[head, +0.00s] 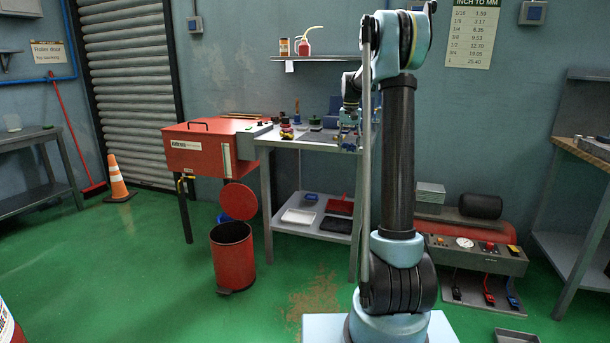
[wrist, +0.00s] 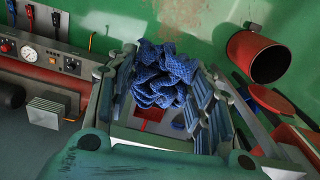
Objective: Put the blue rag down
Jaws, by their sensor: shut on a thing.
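The blue rag (wrist: 163,76) is a crumpled, dark-checked bundle in the wrist view. It sits between the two fingers of my gripper (wrist: 160,66), which are shut on it. In the head view my gripper (head: 349,140) is at the right part of the grey workbench (head: 312,144), by its front edge. The rag cannot be made out clearly there, and I cannot tell whether it touches the bench top.
Small bottles and jars (head: 287,129) stand on the bench's left part, beside a red cabinet (head: 205,150). The lower shelf holds a white tray (head: 298,216) and a red tray (head: 340,207). A red bin (head: 232,256) stands open on the green floor.

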